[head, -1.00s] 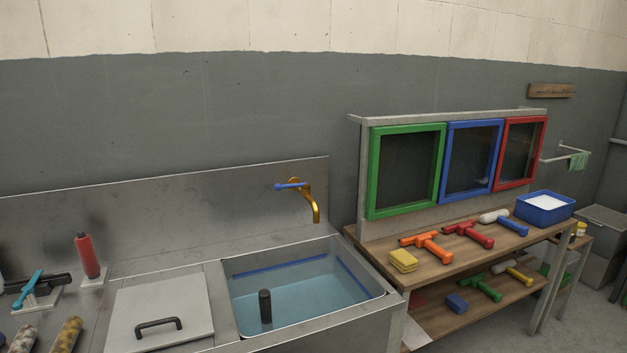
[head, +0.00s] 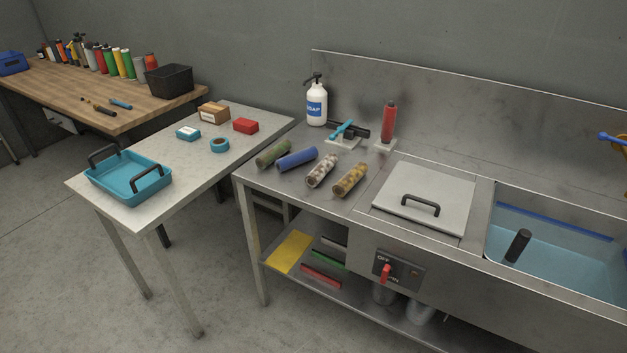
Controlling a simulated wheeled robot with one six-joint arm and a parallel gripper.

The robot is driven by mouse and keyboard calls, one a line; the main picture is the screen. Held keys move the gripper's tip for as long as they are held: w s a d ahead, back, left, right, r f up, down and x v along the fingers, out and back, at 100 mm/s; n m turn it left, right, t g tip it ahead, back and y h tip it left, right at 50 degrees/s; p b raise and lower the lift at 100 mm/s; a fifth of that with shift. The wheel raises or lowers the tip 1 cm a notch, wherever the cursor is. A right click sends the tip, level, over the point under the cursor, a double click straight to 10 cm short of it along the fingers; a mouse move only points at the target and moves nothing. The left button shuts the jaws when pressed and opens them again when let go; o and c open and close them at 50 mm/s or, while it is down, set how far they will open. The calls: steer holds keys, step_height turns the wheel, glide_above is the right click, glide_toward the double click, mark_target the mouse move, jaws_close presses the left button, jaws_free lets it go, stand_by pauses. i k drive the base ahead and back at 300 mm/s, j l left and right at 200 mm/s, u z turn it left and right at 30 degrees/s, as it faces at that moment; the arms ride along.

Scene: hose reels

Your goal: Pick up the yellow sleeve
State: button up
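A yellow-and-brown mottled sleeve (head: 350,180), the most yellow of several rolled sleeves, lies on the steel counter left of the lidded basin. Beside it, going left, lie a white-and-brown mottled sleeve (head: 322,170), a blue sleeve (head: 297,159) and a green sleeve (head: 273,153). They lie slantwise, side by side, with small gaps. My gripper is not in view.
A steel lid with a black handle (head: 421,205) is right of the sleeves. Behind them stand a soap bottle (head: 316,105) and a red cylinder (head: 389,120). A water-filled sink (head: 560,252) is at right. A pale table (head: 215,175) with a blue tray (head: 128,181) is left.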

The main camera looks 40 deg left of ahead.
mark_target(341, 187)
steer(key=u, duration=1.45)
steer(key=i+j+z, duration=0.15)
steer(key=i+j, duration=0.15)
steer(key=i, duration=0.25)
steer(key=i+j+z, duration=0.15)
steer(key=i+j, duration=0.15)
steer(key=i, duration=0.25)
steer(key=i+j+z, duration=0.15)
steer(key=i+j, duration=0.3)
steer(key=i+l, duration=0.05)
